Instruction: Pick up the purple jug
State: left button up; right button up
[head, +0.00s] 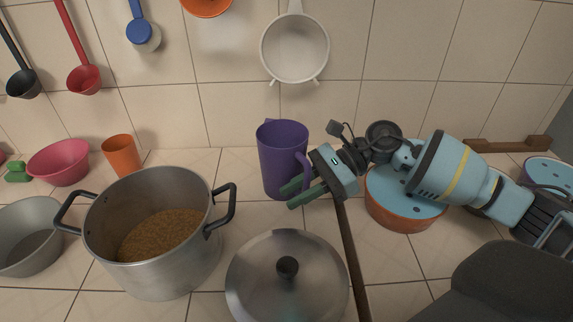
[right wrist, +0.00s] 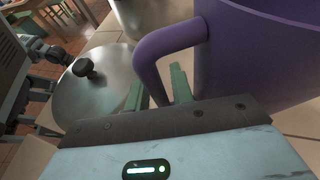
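The purple jug (head: 281,155) stands upright on the tiled counter near the back wall, its handle facing right toward my right gripper. In the right wrist view the jug (right wrist: 262,55) fills the upper right. My right gripper (head: 297,193) has its two green fingers on either side of the handle, one finger inside the loop and one outside. The fingers also show in the right wrist view (right wrist: 158,92), with the handle's lower part between them. Whether they press on the handle cannot be told. My left gripper is not in view.
A metal pot (head: 155,282) with grainy brown contents stands left of the jug. A lid (head: 287,302) lies in front. An orange pan with a blue top (head: 400,217) sits under my right arm. An orange cup (head: 122,155) is at the back left. Utensils hang above.

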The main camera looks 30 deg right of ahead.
grip_shut()
jog(key=shift+r, duration=0.15)
notch_tip(320, 180, up, 28)
dwell(0.7)
jog(key=shift+c, duration=2.2)
grip_release()
jog(key=shift+f, duration=0.2)
grip_shut()
